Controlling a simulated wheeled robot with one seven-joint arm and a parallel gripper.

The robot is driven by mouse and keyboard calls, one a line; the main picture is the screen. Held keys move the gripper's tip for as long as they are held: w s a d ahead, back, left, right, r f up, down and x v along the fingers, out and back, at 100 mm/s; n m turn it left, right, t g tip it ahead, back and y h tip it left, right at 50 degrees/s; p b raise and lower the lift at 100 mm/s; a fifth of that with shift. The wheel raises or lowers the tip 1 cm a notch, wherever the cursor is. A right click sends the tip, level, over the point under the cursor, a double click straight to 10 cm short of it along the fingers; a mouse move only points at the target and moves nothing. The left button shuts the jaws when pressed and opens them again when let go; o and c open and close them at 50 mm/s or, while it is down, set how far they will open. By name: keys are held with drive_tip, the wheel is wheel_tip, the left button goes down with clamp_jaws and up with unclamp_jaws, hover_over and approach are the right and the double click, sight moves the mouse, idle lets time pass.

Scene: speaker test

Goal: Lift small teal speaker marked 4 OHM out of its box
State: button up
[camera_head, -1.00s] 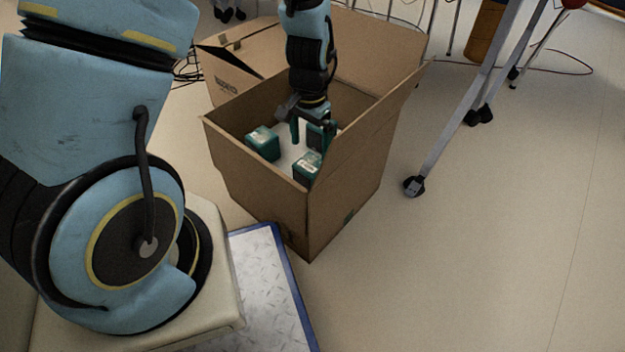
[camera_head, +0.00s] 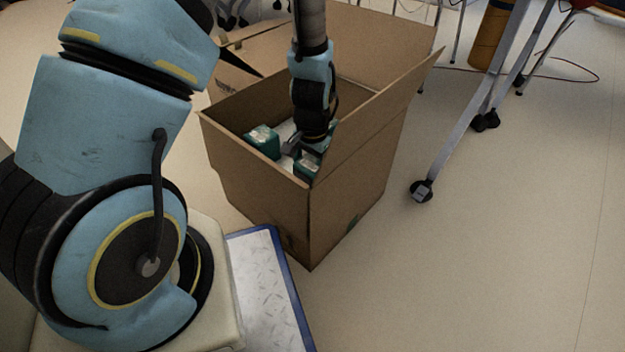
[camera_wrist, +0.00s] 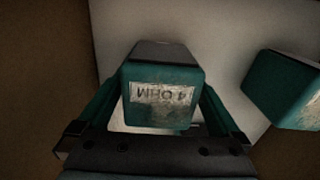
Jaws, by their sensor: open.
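The small teal speaker marked 4 OHM (camera_wrist: 160,100) shows in the wrist view, its label upside down. It stands in the cardboard box (camera_head: 255,165), and in the head view a teal speaker (camera_head: 306,168) shows near the box's front corner, partly behind my gripper. My gripper (camera_wrist: 160,118) is open, with one finger on each side of the marked speaker. I cannot tell whether the fingers touch it. In the head view my gripper (camera_head: 300,152) is down inside the box, its fingertips mostly hidden.
Another teal speaker (camera_wrist: 285,88) lies to the right in the wrist view; a teal speaker (camera_head: 262,140) also shows at the box's left side. The box walls rise close around my arm. A metal stand leg (camera_head: 450,140) with casters is to the right.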

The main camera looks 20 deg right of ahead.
drive_tip(key=shift+r, duration=0.1)
clamp_jaws()
idle(0.7)
